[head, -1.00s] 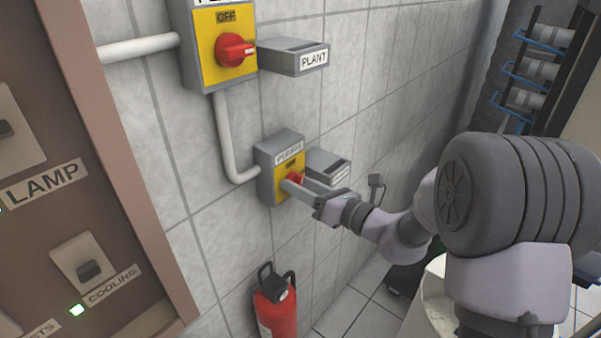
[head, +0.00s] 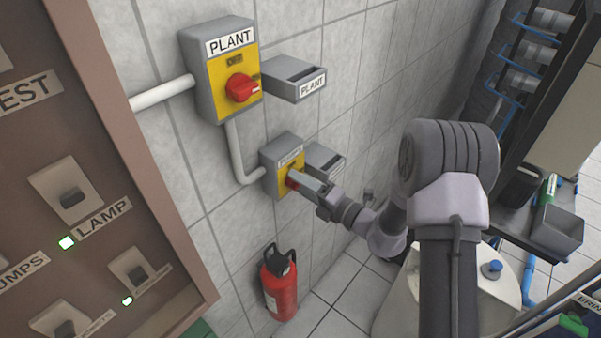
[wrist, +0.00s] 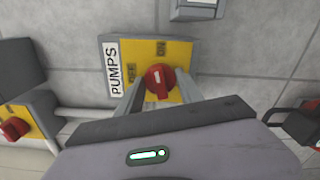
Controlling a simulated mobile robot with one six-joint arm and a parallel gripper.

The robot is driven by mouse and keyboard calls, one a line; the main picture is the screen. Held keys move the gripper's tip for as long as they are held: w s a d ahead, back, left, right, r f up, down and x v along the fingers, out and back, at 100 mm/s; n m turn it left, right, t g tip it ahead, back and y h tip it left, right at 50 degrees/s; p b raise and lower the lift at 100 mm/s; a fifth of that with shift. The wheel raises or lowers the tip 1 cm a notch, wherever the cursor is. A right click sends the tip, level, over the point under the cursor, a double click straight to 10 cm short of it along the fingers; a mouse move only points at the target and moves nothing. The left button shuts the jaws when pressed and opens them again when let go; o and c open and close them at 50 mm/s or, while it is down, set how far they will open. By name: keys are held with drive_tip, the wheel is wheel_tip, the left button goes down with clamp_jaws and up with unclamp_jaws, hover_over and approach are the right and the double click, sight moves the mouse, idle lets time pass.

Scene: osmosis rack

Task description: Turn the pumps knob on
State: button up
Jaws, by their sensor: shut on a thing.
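The pumps switch is a grey box with a yellow face (head: 283,170) low on the tiled wall. Its red knob (head: 291,182) is partly covered by my gripper (head: 299,181) in the head view. In the wrist view the box reads PUMPS, with OFF and ON marked on the yellow face (wrist: 180,60). The red knob (wrist: 159,80) sits between my two fingers (wrist: 158,92), which are shut on it from both sides. The knob's white mark points roughly toward the ON side; its exact angle is hard to tell.
The larger PLANT switch (head: 218,75), with a red knob, is above left. Grey labelled boxes (head: 298,80) stick out beside both switches. A brown panel (head: 100,180) stands at the left. A fire extinguisher (head: 280,285) is below, and a white tank (head: 420,290) stands right.

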drive_tip(key=shift+m+p, duration=1.35)
drive_tip(key=shift+m, duration=0.15)
drive_tip(key=o, duration=1.4)
drive_tip(key=v, duration=1.7)
drive_tip(key=shift+s+d, duration=0.2)
